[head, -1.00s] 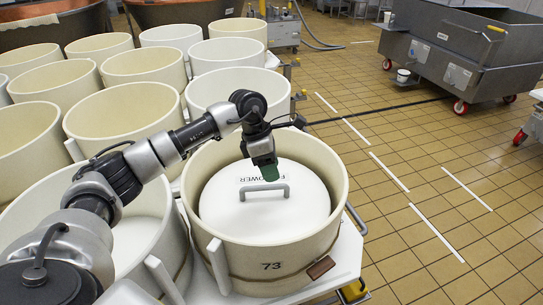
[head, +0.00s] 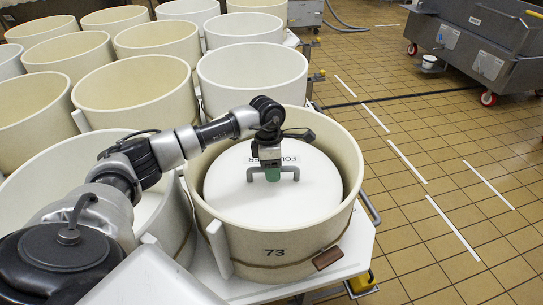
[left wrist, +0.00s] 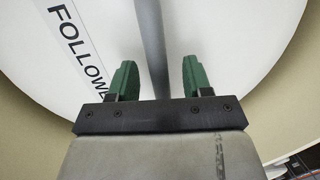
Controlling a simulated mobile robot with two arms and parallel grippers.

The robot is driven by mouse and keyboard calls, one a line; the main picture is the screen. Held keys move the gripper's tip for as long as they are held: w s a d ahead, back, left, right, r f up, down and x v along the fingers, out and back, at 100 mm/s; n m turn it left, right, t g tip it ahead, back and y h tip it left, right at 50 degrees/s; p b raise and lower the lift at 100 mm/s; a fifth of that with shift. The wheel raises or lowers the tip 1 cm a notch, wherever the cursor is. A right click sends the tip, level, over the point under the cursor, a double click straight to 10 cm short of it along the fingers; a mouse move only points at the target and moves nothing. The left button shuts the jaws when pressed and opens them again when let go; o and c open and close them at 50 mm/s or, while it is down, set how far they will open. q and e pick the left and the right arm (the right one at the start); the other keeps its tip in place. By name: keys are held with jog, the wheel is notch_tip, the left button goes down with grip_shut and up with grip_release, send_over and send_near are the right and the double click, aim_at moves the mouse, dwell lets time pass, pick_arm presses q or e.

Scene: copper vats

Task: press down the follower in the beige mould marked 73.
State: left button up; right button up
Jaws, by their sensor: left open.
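The beige mould marked 73 (head: 274,262) stands on a white surface in the lower middle of the head view. Inside it lies the white follower (head: 270,207), a round disc labelled FOLLOWER with a grey bar handle (head: 290,168) on top. The follower lies below the mould's rim. My left gripper (head: 272,175) is over the handle, with its green fingertips pointing down. In the left wrist view the gripper (left wrist: 155,80) is open, with the handle bar (left wrist: 151,45) running between its two green fingers. Contact with the handle cannot be told. The right gripper is out of view.
Several other empty beige and white moulds (head: 140,101) stand close together to the left and behind. A grey metal cart (head: 487,45) on red wheels stands at the back right. The tiled floor (head: 430,150) to the right is clear.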

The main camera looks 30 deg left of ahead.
pick_arm(q)
jog(key=shift+f, duration=0.3)
jog(key=shift+d, duration=0.1)
grip_shut()
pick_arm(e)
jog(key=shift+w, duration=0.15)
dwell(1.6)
pick_arm(q)
jog(key=shift+f, duration=0.15)
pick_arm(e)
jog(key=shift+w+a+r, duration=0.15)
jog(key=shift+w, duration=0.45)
